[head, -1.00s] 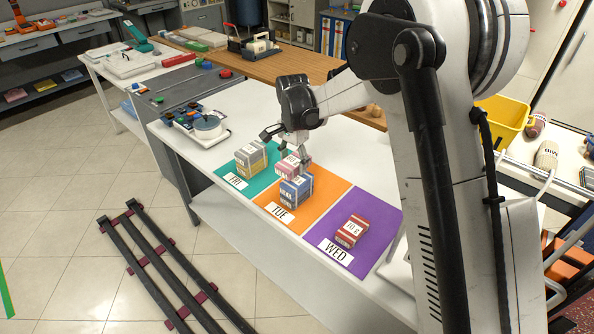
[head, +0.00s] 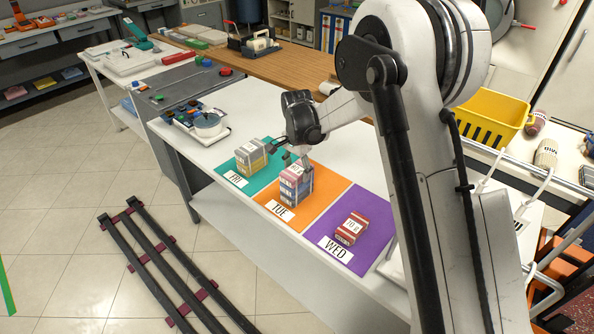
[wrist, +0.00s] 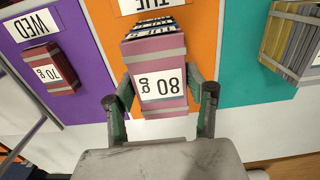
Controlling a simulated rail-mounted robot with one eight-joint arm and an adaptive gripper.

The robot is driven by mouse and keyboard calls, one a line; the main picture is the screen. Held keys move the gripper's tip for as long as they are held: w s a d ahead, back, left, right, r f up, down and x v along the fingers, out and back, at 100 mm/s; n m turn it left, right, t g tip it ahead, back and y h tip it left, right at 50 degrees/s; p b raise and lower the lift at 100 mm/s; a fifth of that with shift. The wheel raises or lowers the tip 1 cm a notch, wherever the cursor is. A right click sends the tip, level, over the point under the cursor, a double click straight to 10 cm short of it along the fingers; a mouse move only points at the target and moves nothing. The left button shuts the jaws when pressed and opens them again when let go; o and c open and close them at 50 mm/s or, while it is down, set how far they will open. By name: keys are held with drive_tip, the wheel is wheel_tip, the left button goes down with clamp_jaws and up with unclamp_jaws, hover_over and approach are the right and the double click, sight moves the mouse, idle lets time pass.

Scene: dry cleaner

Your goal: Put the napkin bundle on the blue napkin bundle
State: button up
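The pink napkin bundle (head: 295,172), with a white label, is on top of the blue napkin bundle (head: 290,193), apparently touching it, on the orange TUE mat (head: 325,197). In the head view my gripper (head: 296,157) is just above and around the stack.
A grey-and-yellow bundle (head: 250,157) stands on the teal FRI mat (head: 278,162), left of the stack. A red bundle (head: 350,229) lies on the purple WED mat (head: 372,226) to the right. A scale-like device (head: 208,125) sits at the table's far left.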

sight(297, 169)
drive_tip(key=o, duration=0.4)
drive_tip(key=shift+r, duration=0.1)
wheel_tip(297, 169, up, 12)
drive_tip(key=s+d+r+n+t, duration=0.2)
drive_tip(key=s+d+r, duration=0.5)
drive_tip(key=s+r, duration=0.15)
drive_tip(key=s+d+r+n+t, duration=0.25)
drive_tip(key=s+d, duration=0.25)
drive_tip(key=s, duration=0.4)
drive_tip(key=s+d+r+n+t, duration=0.1)
drive_tip(key=s+d+r+n, duration=0.15)
drive_tip(key=s+d, duration=0.5)
drive_tip(key=s+d+f+n+t, duration=0.1)
drive_tip(key=s+f, duration=0.2)
drive_tip(key=s, duration=0.8)
drive_tip(key=shift+d+t, duration=0.25)
drive_tip(key=shift+t, duration=0.1)
